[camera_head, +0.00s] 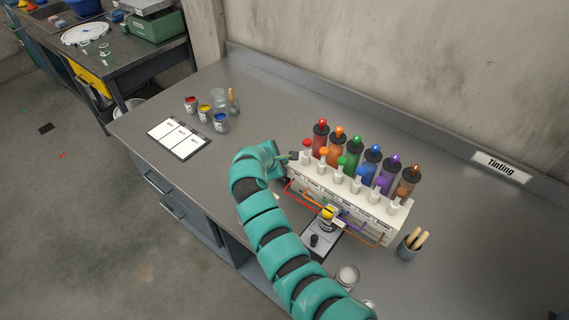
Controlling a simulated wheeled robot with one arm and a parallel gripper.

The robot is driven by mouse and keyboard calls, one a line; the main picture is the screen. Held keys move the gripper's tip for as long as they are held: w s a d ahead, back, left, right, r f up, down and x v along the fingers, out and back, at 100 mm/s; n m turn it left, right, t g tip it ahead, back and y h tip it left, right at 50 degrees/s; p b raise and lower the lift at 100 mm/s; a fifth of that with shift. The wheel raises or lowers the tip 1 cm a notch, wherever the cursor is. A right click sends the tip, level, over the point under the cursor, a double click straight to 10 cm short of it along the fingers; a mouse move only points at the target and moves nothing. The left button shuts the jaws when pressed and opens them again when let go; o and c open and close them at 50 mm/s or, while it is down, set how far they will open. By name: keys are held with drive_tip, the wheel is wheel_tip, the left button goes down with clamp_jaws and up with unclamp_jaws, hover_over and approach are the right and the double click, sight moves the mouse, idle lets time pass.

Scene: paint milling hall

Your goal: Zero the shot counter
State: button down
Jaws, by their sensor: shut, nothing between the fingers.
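My teal arm reaches up from the bottom of the head view. My gripper (291,156) is small and dark there, at the left end of the white tint dispenser (397,224). It is shut with nothing in it; whether it touches the dispenser I cannot tell. The dispenser carries a row of coloured bottles with knobs in front and coloured tubes below. I cannot make out the shot counter for certain; the dispenser's left end is partly hidden by my arm and gripper.
A small black-and-white plate (322,243) with a yellow-topped item (327,212) lies before the dispenser. A cup of wooden sticks (409,247) stands right. Small paint jars (205,111) and a clipboard (179,138) lie left.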

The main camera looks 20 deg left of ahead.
drive_tip(key=shift+r, duration=0.5)
wheel_tip(320, 180, up, 5)
drive_tip(key=p, duration=0.5)
drive_tip(key=shift+s+f, duration=0.1)
idle(0.7)
